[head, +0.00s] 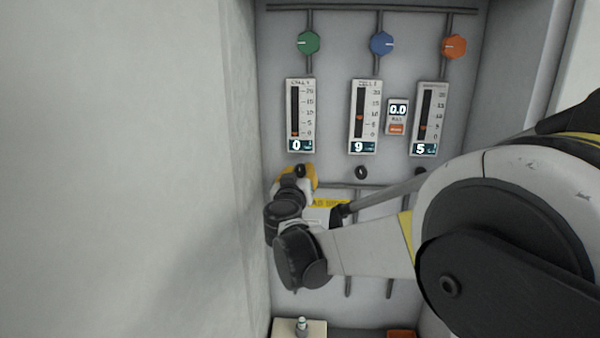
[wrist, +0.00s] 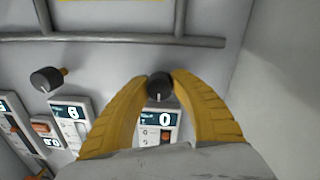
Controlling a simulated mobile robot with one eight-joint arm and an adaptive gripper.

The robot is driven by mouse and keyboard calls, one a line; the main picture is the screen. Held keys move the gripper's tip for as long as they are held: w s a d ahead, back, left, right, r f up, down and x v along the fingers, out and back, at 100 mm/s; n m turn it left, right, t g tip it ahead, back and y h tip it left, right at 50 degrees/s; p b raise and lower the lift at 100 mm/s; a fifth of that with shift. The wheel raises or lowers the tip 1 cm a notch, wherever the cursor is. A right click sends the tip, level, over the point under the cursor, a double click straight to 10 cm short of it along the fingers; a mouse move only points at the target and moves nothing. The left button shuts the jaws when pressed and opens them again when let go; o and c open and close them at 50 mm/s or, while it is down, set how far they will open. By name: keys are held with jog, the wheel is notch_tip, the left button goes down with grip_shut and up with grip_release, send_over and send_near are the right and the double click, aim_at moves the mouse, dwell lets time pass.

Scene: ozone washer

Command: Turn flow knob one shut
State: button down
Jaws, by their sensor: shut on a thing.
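Flow knob one, a small black knob with a white pointer line (wrist: 160,87), sits below the leftmost flow meter (head: 300,113). In the wrist view its pointer line runs toward the bottom of the picture. My gripper (wrist: 159,77) has its yellow fingers closed on both sides of the knob. In the head view my gripper (head: 300,173) is at the panel just under this meter and partly hides the knob. The meter's display reads 0 (head: 296,145), and its orange marker is low on the scale.
The middle meter (head: 365,118) reads 9 with a black knob (head: 361,172) below it. The right meter (head: 431,120) reads 5. Green (head: 308,43), blue (head: 382,43) and orange (head: 454,47) knobs are above. A pale wall (head: 130,170) stands close on the left.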

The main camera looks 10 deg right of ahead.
jog(key=n+b, duration=0.3)
jog(key=n, duration=0.3)
jog(key=shift+f, duration=0.1)
jog(key=n+b, duration=0.1)
jog(key=n, duration=0.3)
jog(key=shift+b, duration=0.3)
jog(key=n+b, duration=0.1)
jog(key=n, duration=0.3)
jog(key=shift+t, duration=0.4)
jog(key=n+b, duration=0.1)
jog(key=n, duration=0.5)
jog(key=shift+n+y, duration=0.3)
jog(key=n+b, duration=0.1)
jog(key=n, duration=0.5)
jog(key=shift+n+y, duration=0.4)
jog(key=c, duration=1.1)
grip_release()
